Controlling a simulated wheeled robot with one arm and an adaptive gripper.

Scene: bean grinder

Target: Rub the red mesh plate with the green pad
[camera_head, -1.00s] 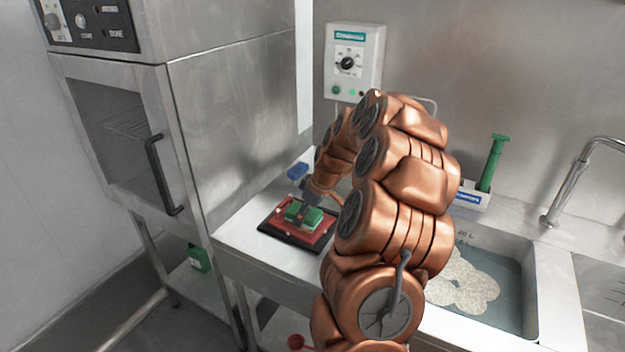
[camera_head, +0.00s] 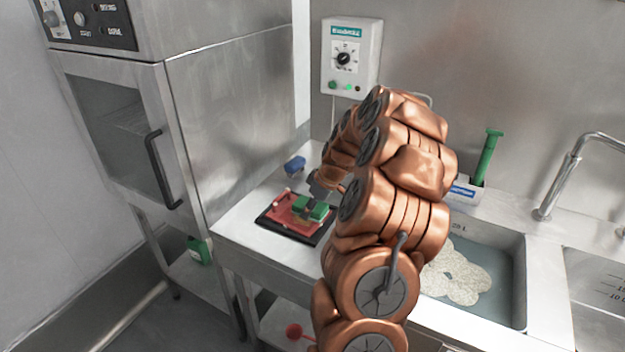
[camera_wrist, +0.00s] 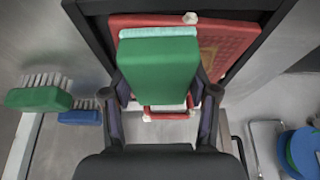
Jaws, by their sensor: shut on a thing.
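The red mesh plate (camera_head: 283,211) lies in a black tray (camera_head: 265,222) on the steel counter, left of my arm; it also shows in the wrist view (camera_wrist: 232,38). The green pad (camera_head: 317,212) is held at the plate's right part; in the wrist view the pad (camera_wrist: 158,65) covers the middle of the plate and shows a pale layer along its far edge. My gripper (camera_wrist: 160,95) is shut on the green pad, one finger on each side. Whether the pad's underside touches the mesh is hidden.
A blue brush (camera_head: 295,165) lies on the counter behind the tray. A green brush (camera_wrist: 40,98) shows left in the wrist view. A sink (camera_head: 505,290) with water is right of my arm. A steel cabinet (camera_head: 235,125) stands at the left, and a control box (camera_head: 351,57) is on the wall.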

